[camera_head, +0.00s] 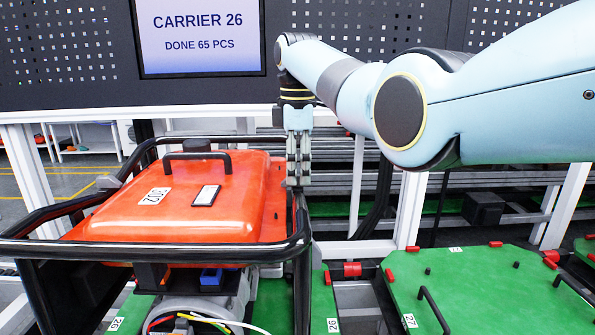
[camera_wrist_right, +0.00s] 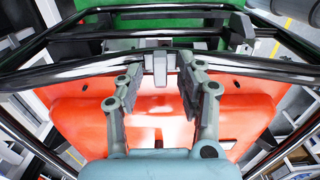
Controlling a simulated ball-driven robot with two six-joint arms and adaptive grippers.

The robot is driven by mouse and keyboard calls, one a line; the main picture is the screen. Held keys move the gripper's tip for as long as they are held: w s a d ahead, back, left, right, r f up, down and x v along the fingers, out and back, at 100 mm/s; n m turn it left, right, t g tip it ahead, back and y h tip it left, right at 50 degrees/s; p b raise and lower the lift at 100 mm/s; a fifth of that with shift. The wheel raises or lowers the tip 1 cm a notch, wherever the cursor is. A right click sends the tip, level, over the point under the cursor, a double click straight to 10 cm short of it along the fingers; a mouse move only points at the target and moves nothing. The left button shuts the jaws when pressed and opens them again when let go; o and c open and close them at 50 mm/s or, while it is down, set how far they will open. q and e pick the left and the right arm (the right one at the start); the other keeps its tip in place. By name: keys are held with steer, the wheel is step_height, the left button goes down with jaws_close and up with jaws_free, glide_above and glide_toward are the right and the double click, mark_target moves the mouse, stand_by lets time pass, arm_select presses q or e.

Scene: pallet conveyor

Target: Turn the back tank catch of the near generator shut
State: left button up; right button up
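The near generator has an orange tank (camera_head: 185,205) with a black handle, inside a black tube frame (camera_head: 150,250). My right gripper (camera_head: 298,175) points down at the tank's right side, by the frame tube. In the right wrist view a small grey catch (camera_wrist_right: 160,68) sits at the frame bar by the tank edge. The two fingers of my right gripper (camera_wrist_right: 160,80) are apart, one on each side of the catch, with gaps visible. In the head view the fingers hide the catch. My left gripper is not in view.
A green carrier plate (camera_head: 465,285) with red pegs and black handles lies to the right. A screen (camera_head: 200,35) hangs on the dark perforated panel behind. Cables (camera_head: 200,320) show below the tank. Another grey block (camera_head: 110,182) sits on the frame's left side.

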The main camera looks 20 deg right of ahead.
step_height(320, 180, up, 11)
steer(key=shift+r, duration=0.15)
stand_by(0.5)
